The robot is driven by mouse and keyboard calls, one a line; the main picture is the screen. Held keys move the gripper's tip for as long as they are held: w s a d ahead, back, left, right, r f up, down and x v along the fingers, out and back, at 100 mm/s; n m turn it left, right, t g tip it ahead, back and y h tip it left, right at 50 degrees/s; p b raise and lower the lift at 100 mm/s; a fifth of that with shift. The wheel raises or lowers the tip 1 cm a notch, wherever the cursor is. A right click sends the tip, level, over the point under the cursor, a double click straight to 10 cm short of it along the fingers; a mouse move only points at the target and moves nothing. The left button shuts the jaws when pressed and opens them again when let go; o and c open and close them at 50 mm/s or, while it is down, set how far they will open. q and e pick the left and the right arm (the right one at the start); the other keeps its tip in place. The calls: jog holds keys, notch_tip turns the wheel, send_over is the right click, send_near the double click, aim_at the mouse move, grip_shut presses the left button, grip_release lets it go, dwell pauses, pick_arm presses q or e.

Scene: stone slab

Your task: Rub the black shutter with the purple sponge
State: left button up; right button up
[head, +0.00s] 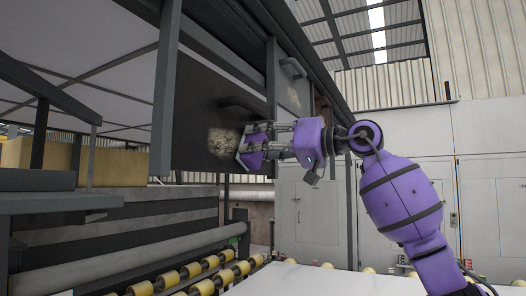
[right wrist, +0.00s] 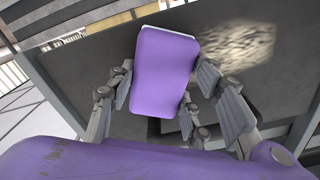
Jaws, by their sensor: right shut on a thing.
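The black shutter (head: 198,100) hangs upright left of centre in the head view and fills much of the right wrist view (right wrist: 75,75). A pale, mottled patch (head: 221,142) marks its lower right part; a pale patch also shows at upper right in the right wrist view (right wrist: 243,45). My right gripper (head: 257,144) is shut on the purple sponge (right wrist: 164,68), gripping its sides. The sponge also shows in the head view (head: 251,160), just right of the patch. I cannot tell whether it touches the shutter. My left gripper is out of view.
A dark handle (head: 243,103) juts from the shutter above the patch. A further dark panel with another handle (head: 293,67) and a pale patch stands behind to the right. Below is a conveyor with yellow rollers (head: 190,271). Grey cabinets (head: 402,205) stand behind my right arm.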

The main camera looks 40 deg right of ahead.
aim_at(210, 140)
jog(key=shift+s+a+b, duration=0.15)
jog(key=shift+s+a, duration=0.1)
jog(key=shift+a, duration=0.4)
jog(key=shift+s+a+b, duration=0.1)
jog(key=shift+s+a, duration=0.2)
jog(key=shift+a, duration=0.4)
jog(key=shift+s+a+b, duration=0.15)
jog(key=shift+s+a, duration=0.1)
jog(key=shift+a, duration=0.4)
jog(key=shift+s+a+b, duration=0.15)
jog(key=shift+s+a, duration=0.15)
jog(key=shift+a, duration=0.4)
jog(key=shift+s+a+b, duration=0.1)
jog(key=shift+s+a, duration=0.15)
jog(key=shift+a, duration=0.5)
jog(key=shift+s+a+b, duration=0.15)
jog(key=shift+s+a, duration=0.15)
jog(key=shift+a, duration=0.4)
jog(key=shift+s+a, duration=0.3)
jog(key=shift+a, duration=0.45)
jog(key=shift+s+a, duration=0.35)
jog(key=shift+a, duration=0.4)
jog(key=shift+s+a, duration=0.3)
jog(key=shift+a, duration=0.45)
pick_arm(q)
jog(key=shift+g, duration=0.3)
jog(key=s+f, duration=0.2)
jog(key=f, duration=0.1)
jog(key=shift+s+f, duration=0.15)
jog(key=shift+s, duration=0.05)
